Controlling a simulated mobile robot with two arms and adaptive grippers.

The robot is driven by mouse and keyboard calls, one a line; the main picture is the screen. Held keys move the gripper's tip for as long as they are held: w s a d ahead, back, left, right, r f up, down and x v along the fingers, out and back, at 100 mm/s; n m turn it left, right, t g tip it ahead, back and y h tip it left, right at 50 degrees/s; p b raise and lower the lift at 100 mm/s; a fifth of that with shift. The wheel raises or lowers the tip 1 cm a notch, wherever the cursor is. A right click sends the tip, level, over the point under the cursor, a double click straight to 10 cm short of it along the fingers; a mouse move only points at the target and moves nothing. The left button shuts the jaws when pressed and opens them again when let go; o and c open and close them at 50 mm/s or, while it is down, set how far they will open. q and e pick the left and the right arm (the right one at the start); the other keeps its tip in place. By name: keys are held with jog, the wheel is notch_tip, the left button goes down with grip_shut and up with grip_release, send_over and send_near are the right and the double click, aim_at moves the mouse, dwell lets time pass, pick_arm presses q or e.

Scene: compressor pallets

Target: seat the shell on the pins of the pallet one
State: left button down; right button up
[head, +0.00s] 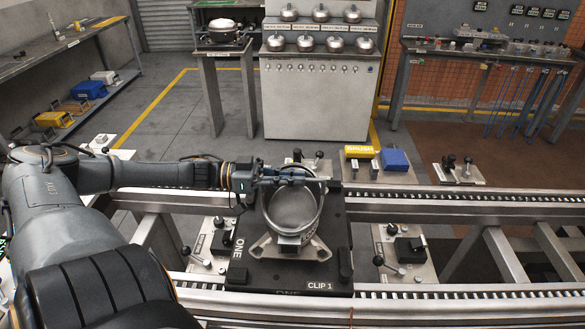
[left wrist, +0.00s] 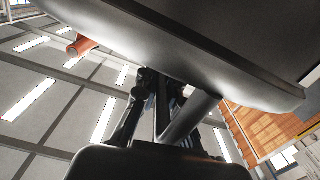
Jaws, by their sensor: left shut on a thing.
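The shell (head: 292,208) is a grey metal open cup with a three-cornered foot plate. In the head view it is over the middle of the black pallet one (head: 252,279), with its open top toward me. My left gripper (head: 291,177) is shut on the far upper rim of the shell, its arm coming in level from the left. A large grey curved surface, probably the shell (left wrist: 200,45), fills the top of the left wrist view. The pins are hidden, and I cannot tell whether the foot plate touches them. My right gripper is out of view.
The pallet lies across two roller rails (head: 460,208). Clamp units with black knobs (head: 404,252) stand close on both sides. A yellow block (head: 359,151) and a blue block (head: 394,159) lie beyond the far rail. A grey cabinet (head: 315,105) with several metal domes stands behind.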

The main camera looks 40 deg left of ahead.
aim_at(292, 212)
pick_arm(q)
jog(key=shift+w+r+p, duration=0.1)
jog(key=shift+r+p, duration=0.2)
dwell(0.7)
jog(key=shift+f+b, duration=1.5)
jog(key=shift+f, duration=0.4)
dwell(0.4)
jog(key=c, duration=1.4)
grip_release()
jog(key=shift+o, duration=0.2)
jog(key=shift+s+f, duration=0.2)
jog(key=shift+f, duration=0.15)
jog(key=v, duration=1.1)
jog(key=shift+s+a+r, duration=0.2)
jog(key=shift+a+r, duration=0.05)
jog(key=shift+a, duration=0.1)
